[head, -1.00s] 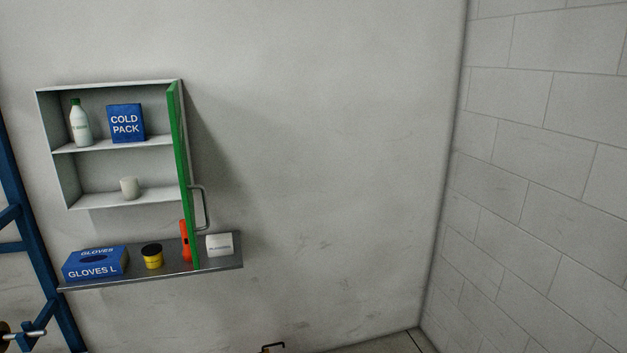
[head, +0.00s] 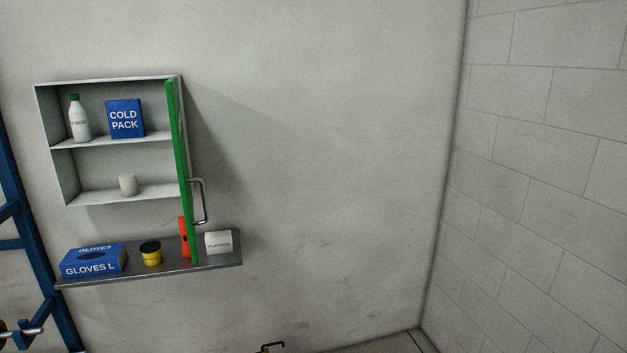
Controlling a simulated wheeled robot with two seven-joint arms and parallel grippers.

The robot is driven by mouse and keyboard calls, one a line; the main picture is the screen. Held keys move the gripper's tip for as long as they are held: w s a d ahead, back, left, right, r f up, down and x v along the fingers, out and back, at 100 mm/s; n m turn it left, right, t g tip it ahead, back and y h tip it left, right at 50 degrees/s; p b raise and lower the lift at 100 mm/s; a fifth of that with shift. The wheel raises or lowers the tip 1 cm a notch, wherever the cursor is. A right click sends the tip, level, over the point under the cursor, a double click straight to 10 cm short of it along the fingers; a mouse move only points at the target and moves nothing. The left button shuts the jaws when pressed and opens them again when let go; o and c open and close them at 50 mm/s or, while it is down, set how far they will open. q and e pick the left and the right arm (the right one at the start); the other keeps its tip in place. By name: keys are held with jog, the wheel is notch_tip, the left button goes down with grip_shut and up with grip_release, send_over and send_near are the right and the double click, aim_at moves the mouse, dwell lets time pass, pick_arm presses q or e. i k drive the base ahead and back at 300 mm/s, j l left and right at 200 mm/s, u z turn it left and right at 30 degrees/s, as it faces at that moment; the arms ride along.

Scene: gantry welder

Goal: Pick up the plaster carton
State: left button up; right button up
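The plaster carton is a small white box (head: 218,242) with faint lettering. It stands at the right end of the grey wall shelf (head: 225,262), just right of the open green cabinet door's lower end. Nothing covers its front. Neither of my grippers shows in the head view.
The open wall cabinet (head: 60,142) holds a white bottle (head: 79,122), a blue cold pack (head: 126,119) and a white roll or cup (head: 128,185). Its green door (head: 179,160) juts outward. A glove box (head: 94,262), yellow tub (head: 151,254) and orange object (head: 184,238) share the shelf.

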aim_at(218, 242)
jog(key=i+l+u, duration=0.1)
jog(key=l+u, duration=0.45)
jog(key=u, duration=0.15)
jog(key=l+u, duration=0.35)
jog(key=i+l, duration=0.15)
jog(key=l, duration=0.15)
jog(key=i+l+u, duration=0.15)
jog(key=l, duration=0.2)
jog(key=i+l, duration=0.2)
jog(key=l+u, duration=0.05)
jog(key=l, duration=0.05)
